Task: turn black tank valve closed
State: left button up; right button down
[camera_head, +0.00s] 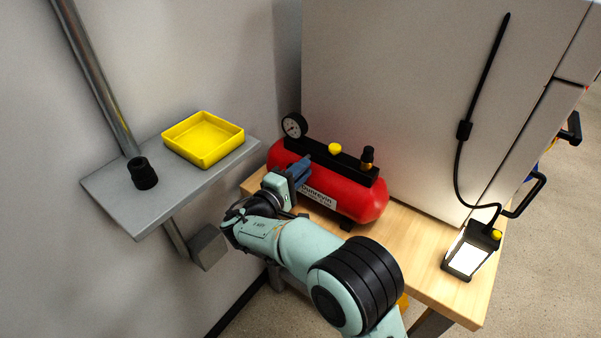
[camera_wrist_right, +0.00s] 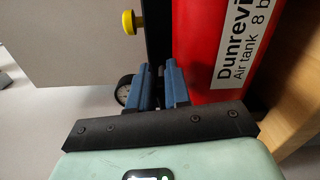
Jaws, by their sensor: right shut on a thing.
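The red air tank (camera_head: 335,190) lies on its side on the wooden bench, with a black bar (camera_head: 345,160) along its top. The tank's label also shows in the right wrist view (camera_wrist_right: 245,45). My right gripper (camera_head: 304,162) reaches the tank's front near its left end, below the gauge. Its blue fingers (camera_wrist_right: 160,85) are shut on a small dark part between them, which I take to be the black tank valve. The fingers hide most of it, so its turn angle cannot be told. My left gripper is not in view.
A round gauge (camera_head: 294,125) and a yellow knob (camera_head: 335,148) sit close to my fingers, with a black fitting (camera_head: 367,157) further right. A lit lamp (camera_head: 472,250) stands on the bench (camera_head: 430,263). A yellow tray (camera_head: 203,139) is on the grey shelf (camera_head: 140,213) at left.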

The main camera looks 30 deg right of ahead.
dwell(0.4)
jog(key=c, duration=1.2)
grip_release()
jog(key=shift+o, duration=0.2)
jog(key=shift+f, duration=0.1)
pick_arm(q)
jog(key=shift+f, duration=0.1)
pick_arm(e)
jog(key=shift+f, duration=0.1)
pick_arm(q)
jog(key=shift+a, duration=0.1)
pick_arm(e)
jog(key=shift+a, duration=0.15)
